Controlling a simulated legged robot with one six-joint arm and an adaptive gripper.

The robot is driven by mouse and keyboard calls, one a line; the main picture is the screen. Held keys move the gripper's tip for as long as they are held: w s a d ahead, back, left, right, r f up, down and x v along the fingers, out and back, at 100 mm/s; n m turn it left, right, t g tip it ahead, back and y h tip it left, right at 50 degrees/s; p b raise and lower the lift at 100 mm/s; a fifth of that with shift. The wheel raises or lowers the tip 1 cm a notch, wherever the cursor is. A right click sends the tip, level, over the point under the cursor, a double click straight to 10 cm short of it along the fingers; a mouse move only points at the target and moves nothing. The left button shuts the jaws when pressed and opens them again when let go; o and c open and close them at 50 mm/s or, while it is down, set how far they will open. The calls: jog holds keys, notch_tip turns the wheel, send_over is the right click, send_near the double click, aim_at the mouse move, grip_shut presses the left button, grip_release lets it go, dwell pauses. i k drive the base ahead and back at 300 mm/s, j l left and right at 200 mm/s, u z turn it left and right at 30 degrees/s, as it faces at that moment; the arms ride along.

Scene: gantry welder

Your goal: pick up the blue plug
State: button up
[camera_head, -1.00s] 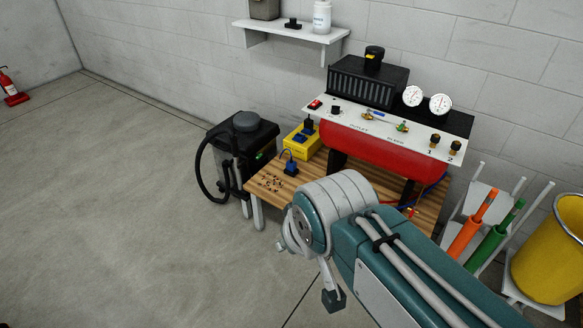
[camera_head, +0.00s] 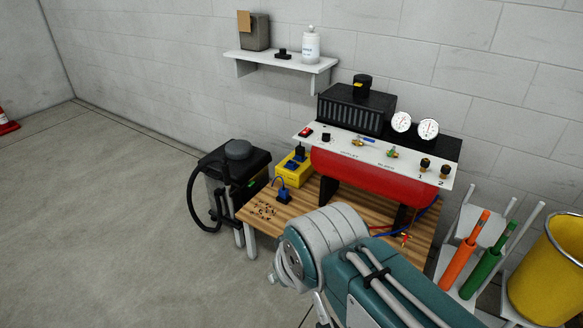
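A blue plug (camera_head: 284,196) with a short cord stands on the wooden table (camera_head: 262,226), close to its left end. Only a small part of my gripper (camera_head: 321,313) shows below that joint at the bottom edge, well short of the blue plug. Its fingers cannot be made out.
Small brown bits (camera_head: 264,210) lie beside the plug. A red tank (camera_head: 375,176) with a gauge panel fills the table's back right. A black machine (camera_head: 236,170) with a hose stands left. Orange and green rods and a yellow bin (camera_head: 545,280) stand right.

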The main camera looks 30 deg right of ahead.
aim_at(283, 192)
jog(key=i+z, duration=0.15)
jog(key=i, duration=0.35)
jog(key=i+j+z, duration=0.15)
jog(key=i, duration=0.3)
jog(key=i+j+z, duration=0.15)
jog(key=i, duration=0.35)
jog(key=i+j+z, duration=0.15)
jog(key=i, duration=0.3)
jog(key=i+j+z, duration=0.15)
jog(key=i+j, duration=0.15)
jog(key=i, duration=0.15)
